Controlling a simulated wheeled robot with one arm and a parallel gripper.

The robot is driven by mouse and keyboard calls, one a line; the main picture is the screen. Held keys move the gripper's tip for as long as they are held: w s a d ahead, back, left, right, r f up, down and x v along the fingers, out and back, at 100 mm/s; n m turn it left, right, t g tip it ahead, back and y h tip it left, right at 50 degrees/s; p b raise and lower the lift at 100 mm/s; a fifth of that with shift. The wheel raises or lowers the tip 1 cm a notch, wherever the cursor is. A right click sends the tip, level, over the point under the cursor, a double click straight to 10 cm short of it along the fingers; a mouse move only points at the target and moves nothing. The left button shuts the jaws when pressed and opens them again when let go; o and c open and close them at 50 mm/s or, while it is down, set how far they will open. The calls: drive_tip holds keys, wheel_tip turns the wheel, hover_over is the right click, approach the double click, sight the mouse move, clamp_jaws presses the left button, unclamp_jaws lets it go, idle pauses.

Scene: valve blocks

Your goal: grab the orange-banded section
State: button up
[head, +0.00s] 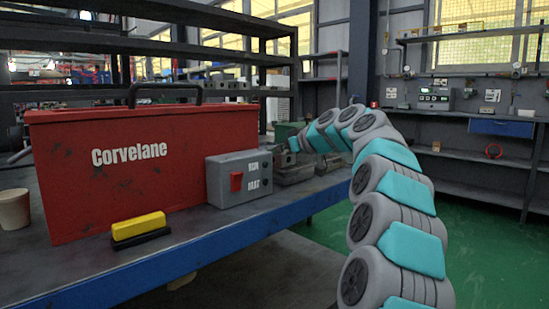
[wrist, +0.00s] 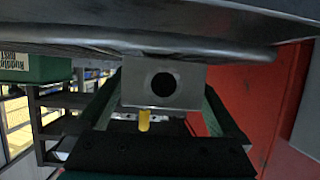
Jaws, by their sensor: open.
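No orange band shows clearly in either view, so I cannot pick out the orange-banded section for sure. Grey metal valve blocks (head: 295,172) sit on the bench behind the switch box in the head view. In the wrist view a grey block with a round dark hole (wrist: 140,88) lies straight ahead, between my gripper's fingers. A small yellow-orange piece (wrist: 144,121) shows at its lower edge. My gripper (wrist: 163,92) is open, one dark finger on each side of the block. Contact cannot be told. In the head view my gripper end (head: 297,143) is small, just above the blocks.
A red Corvelane toolbox (head: 150,175) stands on the blue-edged bench (head: 215,245) at left. A grey switch box (head: 238,178) with a red switch, a yellow-and-black block (head: 139,228) and a cup (head: 14,209) stand near it. A green box (wrist: 35,70) shows in the wrist view.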

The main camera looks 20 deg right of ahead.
clamp_jaws()
idle(0.8)
